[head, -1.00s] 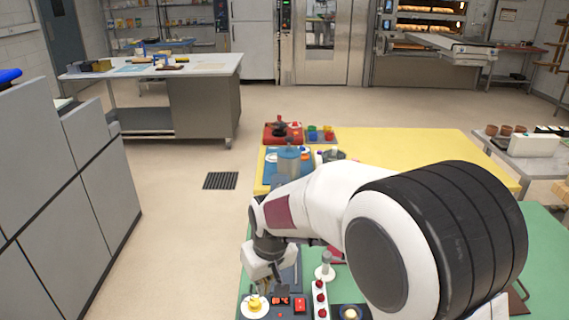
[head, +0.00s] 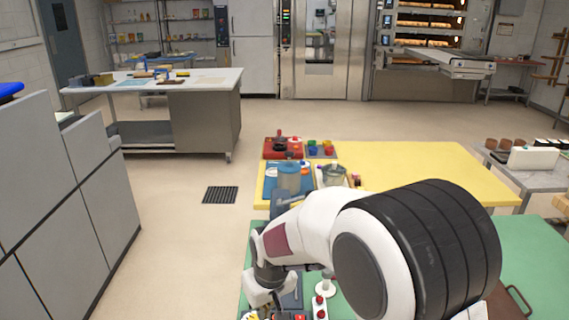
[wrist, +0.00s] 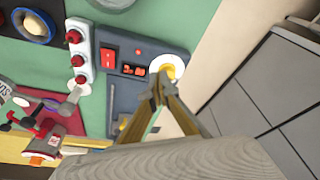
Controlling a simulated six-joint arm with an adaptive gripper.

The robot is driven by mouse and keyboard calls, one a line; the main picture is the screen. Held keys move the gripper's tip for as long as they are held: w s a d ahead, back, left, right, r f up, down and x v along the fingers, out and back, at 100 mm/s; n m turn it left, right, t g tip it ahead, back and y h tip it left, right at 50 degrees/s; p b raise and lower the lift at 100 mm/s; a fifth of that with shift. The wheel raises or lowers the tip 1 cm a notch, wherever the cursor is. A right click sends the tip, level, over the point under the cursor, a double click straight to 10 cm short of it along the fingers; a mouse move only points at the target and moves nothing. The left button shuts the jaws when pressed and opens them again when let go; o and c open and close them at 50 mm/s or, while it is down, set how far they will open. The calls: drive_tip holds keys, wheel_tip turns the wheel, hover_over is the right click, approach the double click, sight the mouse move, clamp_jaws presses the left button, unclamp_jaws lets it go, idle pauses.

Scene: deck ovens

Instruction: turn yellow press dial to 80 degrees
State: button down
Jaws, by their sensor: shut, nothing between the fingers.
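The yellow press dial (wrist: 170,71) sits on a round white plate at the end of a dark grey press panel (wrist: 122,92) in the wrist view. In the head view the dial (head: 250,316) is at the bottom edge, mostly cut off. My gripper (wrist: 157,88) is shut and empty. Its fingertips appear right beside the dial in the wrist view; I cannot tell whether they touch it. In the head view my gripper (head: 272,304) is just right of the dial. The dial's pointer and angle are not readable.
On the panel are a red switch (wrist: 109,56) and a small red display (wrist: 133,70). Beside it stands a white strip with red buttons (wrist: 80,55). A blue ring-shaped item (wrist: 34,25) lies farther left. The floor beyond the green table (wrist: 160,22) is clear.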

drive_tip(key=shift+s+d+x, duration=0.1)
drive_tip(key=shift+s+x, duration=0.1)
drive_tip(key=shift+x, duration=0.75)
drive_tip(key=shift+s+d+x, duration=0.15)
drive_tip(key=shift+s+x, duration=0.05)
drive_tip(key=shift+x, duration=0.75)
drive_tip(key=shift+f, duration=0.1)
drive_tip(key=shift+a, duration=0.15)
drive_tip(key=shift+s+a, duration=0.45)
drive_tip(key=shift+a, duration=0.15)
drive_tip(key=shift+a, duration=0.35)
idle(0.4)
drive_tip(key=shift+s, duration=0.1)
drive_tip(key=shift+s, duration=0.3)
drive_tip(key=shift+d, duration=0.1)
idle(0.3)
